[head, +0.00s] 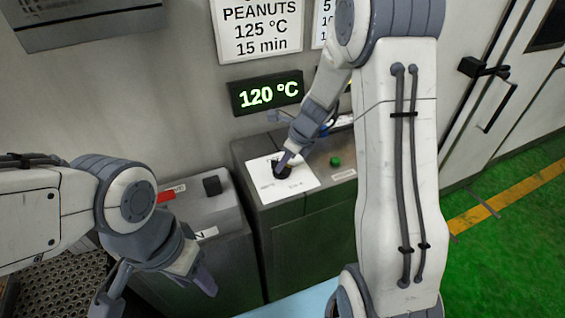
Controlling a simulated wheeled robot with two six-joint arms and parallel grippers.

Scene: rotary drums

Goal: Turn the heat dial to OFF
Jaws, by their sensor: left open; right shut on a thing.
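The heat dial (282,172) is a black knob on a white plate (299,184) on top of a grey cabinet. My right gripper (285,163) reaches down from above and is shut on the dial. The fingers hide part of the knob, and the small print on the plate is too small to read. A display (266,93) above it reads 120 °C in green. My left gripper (160,295) is open and empty at the lower left, well apart from the dial.
A lower cabinet (228,218) at the left carries a red part (168,195) and a black knob (212,185). A green button (335,161) sits right of the dial. A wall sign (258,30) reads PEANUTS 125 °C 15 min. Green floor (510,235) lies open at right.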

